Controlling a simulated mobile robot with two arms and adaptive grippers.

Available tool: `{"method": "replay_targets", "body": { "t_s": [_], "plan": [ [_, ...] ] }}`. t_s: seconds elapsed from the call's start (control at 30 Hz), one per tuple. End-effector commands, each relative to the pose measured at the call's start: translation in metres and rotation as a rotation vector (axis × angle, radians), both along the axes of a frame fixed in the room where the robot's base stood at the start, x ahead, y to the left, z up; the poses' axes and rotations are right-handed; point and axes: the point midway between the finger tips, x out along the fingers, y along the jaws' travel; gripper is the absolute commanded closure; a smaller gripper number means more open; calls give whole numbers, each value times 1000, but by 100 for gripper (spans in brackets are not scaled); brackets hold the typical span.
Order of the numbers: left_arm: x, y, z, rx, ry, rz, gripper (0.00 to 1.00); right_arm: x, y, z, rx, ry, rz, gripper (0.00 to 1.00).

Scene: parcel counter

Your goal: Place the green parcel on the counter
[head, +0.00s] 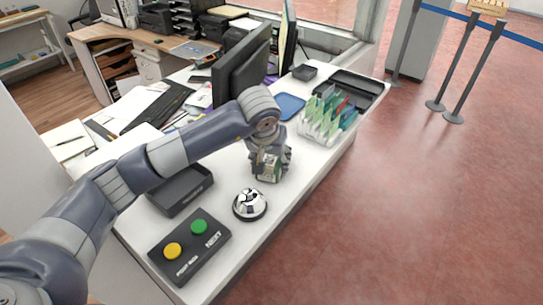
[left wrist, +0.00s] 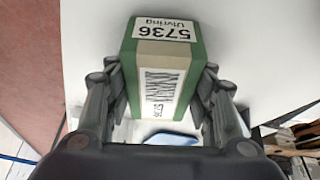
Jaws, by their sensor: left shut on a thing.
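In the left wrist view the parcel (left wrist: 165,70) shows a white label reading 5736 and a barcode panel. My left gripper (head: 270,160) is shut on it, with one finger on each side in the left wrist view (left wrist: 162,88). The parcel is over the white counter (head: 225,172), behind the bell. I cannot tell whether its underside touches the counter. My right gripper is not in view.
A silver bell (head: 250,204) and a button box (head: 190,246) stand in front. A black tray (head: 180,189) lies to the left. A card rack (head: 328,117), a blue tray (head: 290,106) and a monitor (head: 243,72) stand behind. Bare counter lies around the gripper.

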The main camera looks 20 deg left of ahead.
Motion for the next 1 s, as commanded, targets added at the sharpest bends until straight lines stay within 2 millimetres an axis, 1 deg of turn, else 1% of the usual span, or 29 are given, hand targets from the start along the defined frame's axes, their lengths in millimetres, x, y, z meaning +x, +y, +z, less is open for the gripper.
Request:
{"method": "replay_targets", "body": {
  "t_s": [0.03, 0.1, 0.3, 0.33, 0.37, 0.4, 0.43, 0.57, 0.77, 0.87, 0.97, 1.0],
  "plan": [
    [1, 0, 0, -1, -2, 0, 80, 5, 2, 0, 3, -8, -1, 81],
    [1, 0, 0, -1, -2, 0, 80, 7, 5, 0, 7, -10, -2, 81],
    [1, 0, -3, -1, -3, 0, 80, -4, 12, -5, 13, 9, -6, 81],
    [0, 0, -3, 0, -1, 0, 48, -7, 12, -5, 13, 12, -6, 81],
    [0, 0, -2, -1, -1, 0, 41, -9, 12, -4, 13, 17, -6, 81],
    [0, 0, -2, -1, -1, 0, 32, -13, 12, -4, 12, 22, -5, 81],
    [0, 0, -2, -1, -1, 0, 30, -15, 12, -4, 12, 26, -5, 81],
    [0, 0, -2, -1, -1, 0, 30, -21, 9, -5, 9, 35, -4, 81],
    [0, 0, -1, -1, 0, 0, 30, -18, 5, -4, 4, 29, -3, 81],
    [0, 0, 3, -1, -1, 0, 30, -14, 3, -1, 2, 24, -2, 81],
    [-5, 0, 15, -2, -5, -1, 30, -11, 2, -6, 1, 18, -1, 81],
    [-8, 0, 23, -2, -7, -1, 30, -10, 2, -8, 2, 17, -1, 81]
  ]
}}
